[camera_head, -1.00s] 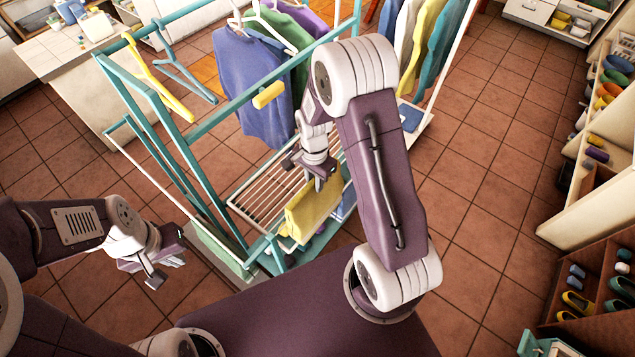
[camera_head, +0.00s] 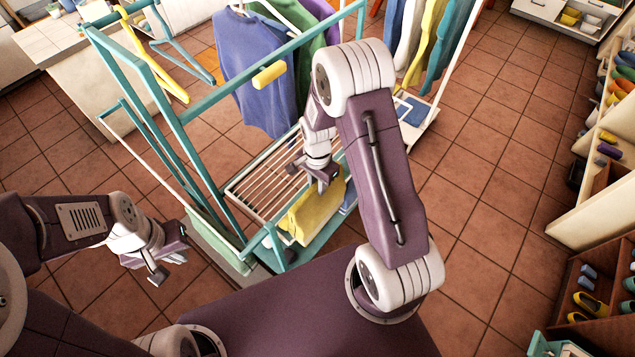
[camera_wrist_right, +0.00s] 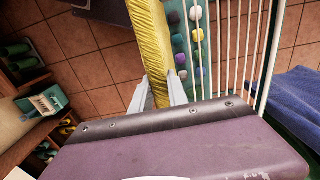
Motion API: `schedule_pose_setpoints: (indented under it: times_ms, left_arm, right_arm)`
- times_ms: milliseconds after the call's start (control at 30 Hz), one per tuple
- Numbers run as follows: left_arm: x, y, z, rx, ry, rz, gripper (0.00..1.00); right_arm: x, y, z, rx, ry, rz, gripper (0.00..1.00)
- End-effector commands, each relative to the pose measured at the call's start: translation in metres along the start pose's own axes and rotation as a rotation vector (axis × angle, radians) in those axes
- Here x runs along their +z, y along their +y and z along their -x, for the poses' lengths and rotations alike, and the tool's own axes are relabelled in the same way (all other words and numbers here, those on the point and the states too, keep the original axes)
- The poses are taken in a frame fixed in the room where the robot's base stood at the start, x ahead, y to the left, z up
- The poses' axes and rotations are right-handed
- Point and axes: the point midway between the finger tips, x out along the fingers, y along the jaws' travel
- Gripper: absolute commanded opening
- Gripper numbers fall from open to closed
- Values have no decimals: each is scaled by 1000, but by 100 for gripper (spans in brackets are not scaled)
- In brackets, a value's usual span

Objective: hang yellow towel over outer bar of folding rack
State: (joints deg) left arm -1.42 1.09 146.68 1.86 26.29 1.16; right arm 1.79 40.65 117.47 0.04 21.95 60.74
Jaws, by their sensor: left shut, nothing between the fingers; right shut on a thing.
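The yellow towel (camera_head: 313,214) hangs from my right gripper (camera_head: 324,178) at the front right end of the slatted rack (camera_head: 262,182). In the right wrist view, the towel (camera_wrist_right: 150,45) is a folded strip pinched between both fingertips (camera_wrist_right: 158,92). The rack's pale parallel bars (camera_wrist_right: 238,50) lie just right of the towel there. The towel overlaps the rack's edge in the head view, but I cannot tell whether it touches or lies over the outer bar. My left gripper (camera_head: 168,262) is shut and empty, left of the rack's front corner.
A teal garment frame (camera_head: 190,115) stands around the slatted rack, with a blue sweater (camera_head: 255,75) hanging behind. Yellow and teal hangers (camera_head: 160,60) are at upper left. Shelves with shoes (camera_head: 590,305) stand at right. The tiled floor (camera_head: 490,190) between is clear.

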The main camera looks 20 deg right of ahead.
Motion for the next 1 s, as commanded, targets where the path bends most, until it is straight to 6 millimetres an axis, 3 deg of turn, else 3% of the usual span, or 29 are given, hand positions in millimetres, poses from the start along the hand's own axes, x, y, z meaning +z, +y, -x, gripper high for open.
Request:
schedule_pose_setpoints:
  times_ms: [33,1000]
  left_arm:
    - [1,0,-12,0,0,0,0]
    - [12,-2,-118,0,0,0,0]
  right_arm:
    - [0,0,-14,0,0,0,0]
    - [0,0,-157,0,0,0,0]
